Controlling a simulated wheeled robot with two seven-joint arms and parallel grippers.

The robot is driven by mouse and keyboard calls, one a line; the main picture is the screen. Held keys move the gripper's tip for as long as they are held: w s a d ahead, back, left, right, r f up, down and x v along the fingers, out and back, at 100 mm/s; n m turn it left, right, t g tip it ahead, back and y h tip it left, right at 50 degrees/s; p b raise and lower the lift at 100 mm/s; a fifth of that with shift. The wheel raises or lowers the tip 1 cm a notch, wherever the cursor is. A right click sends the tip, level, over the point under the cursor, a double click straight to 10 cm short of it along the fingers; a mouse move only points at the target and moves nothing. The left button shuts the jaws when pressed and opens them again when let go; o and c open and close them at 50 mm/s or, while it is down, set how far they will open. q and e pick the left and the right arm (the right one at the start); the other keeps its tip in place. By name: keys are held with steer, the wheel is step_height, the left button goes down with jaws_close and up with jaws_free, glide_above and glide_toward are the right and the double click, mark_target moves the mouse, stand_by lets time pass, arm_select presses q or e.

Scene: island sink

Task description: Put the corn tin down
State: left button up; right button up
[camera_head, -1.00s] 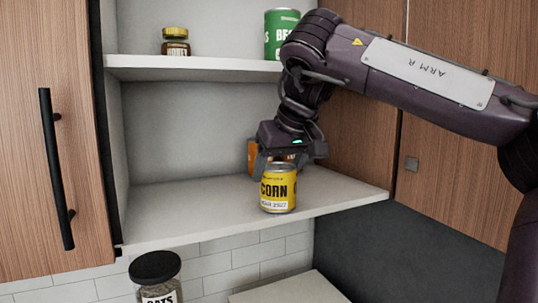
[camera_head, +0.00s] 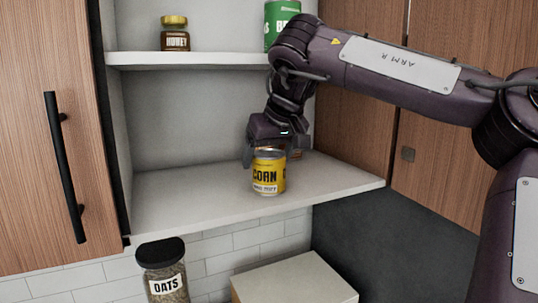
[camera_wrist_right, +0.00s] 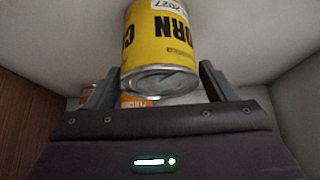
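The yellow corn tin (camera_head: 268,174) is upright over the middle shelf (camera_head: 190,200) of the open cupboard, near its front edge. Its base looks at or very close to the shelf; I cannot tell for sure whether it rests there. My left gripper is not in view.
An orange item (camera_wrist_right: 95,98) stands behind my right gripper, mostly hidden. A honey jar (camera_head: 175,36) and a green tin (camera_head: 280,25) stand on the upper shelf (camera_head: 180,58). An oats jar (camera_head: 163,270) stands below. The middle shelf's left part is clear.

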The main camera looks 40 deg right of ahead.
steer(key=shift+o, duration=0.8)
steer(key=shift+w, duration=0.1)
steer(key=shift+d, duration=0.1)
steer(key=shift+r+p, duration=0.3)
steer(key=shift+r, duration=0.05)
steer(key=b+v, duration=0.2)
steer(key=v, duration=0.4)
steer(key=shift+r, duration=0.1)
steer(key=shift+s+r+b, duration=0.3)
steer(key=shift+s+r, duration=0.1)
steer(key=shift+s, duration=0.05)
steer(key=shift+a, duration=0.2)
